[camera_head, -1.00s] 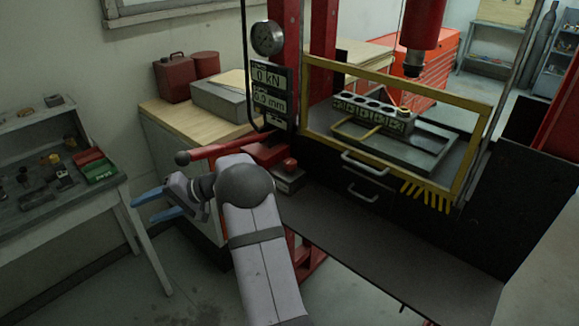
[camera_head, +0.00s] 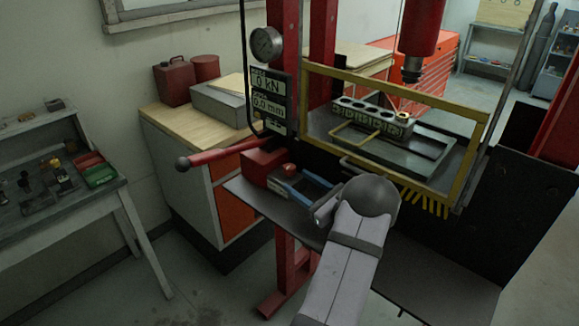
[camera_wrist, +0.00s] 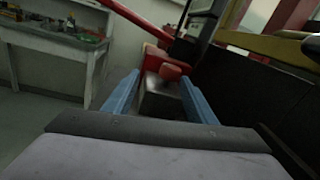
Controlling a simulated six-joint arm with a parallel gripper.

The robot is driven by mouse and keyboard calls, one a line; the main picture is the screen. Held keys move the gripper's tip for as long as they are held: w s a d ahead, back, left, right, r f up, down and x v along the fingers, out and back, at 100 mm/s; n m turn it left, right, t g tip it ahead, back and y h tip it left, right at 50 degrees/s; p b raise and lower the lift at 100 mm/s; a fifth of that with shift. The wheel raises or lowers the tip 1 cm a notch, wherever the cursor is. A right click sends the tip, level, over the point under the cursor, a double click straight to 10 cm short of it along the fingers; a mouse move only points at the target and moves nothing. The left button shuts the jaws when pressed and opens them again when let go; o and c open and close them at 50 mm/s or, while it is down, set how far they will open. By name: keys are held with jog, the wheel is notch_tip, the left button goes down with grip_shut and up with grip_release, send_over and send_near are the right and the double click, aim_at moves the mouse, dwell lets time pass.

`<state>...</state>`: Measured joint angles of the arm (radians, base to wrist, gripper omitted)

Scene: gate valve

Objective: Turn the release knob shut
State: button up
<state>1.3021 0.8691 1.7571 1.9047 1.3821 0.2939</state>
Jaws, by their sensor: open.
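The release knob (camera_head: 288,170) is a small red knob on the front of the red pump block (camera_head: 264,166), beside the press frame. My gripper (camera_head: 297,183) is open, its two blue fingers pointing at the knob from the right. In the wrist view the knob (camera_wrist: 171,72) shows between and beyond the open fingertips (camera_wrist: 159,80), above a grey block (camera_wrist: 160,100). The fingers do not appear to grip anything; I cannot tell whether they touch the knob.
A red pump handle (camera_head: 222,155) sticks out left of the pump block. A yellow guard frame (camera_head: 395,90) stands behind my arm, with a gauge (camera_head: 267,42) and a display reading 0 kN on its left. A workbench (camera_head: 55,165) stands at the far left.

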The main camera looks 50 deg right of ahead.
aim_at(293, 173)
jog(key=m+h, duration=0.1)
jog(key=d+m+h, duration=0.1)
jog(key=m, duration=0.1)
jog(key=shift+d+p, duration=0.1)
jog(key=shift+p, duration=0.2)
jog(key=shift+w+d+r+p, duration=0.1)
jog(key=shift+w+r+p, duration=0.05)
jog(key=shift+w+p, duration=0.3)
jog(key=shift+p+x, duration=1.2)
jog(key=shift+x, duration=2)
jog(key=shift+s+f, duration=0.1)
jog(key=shift+f, duration=0.1)
jog(key=c, duration=1)
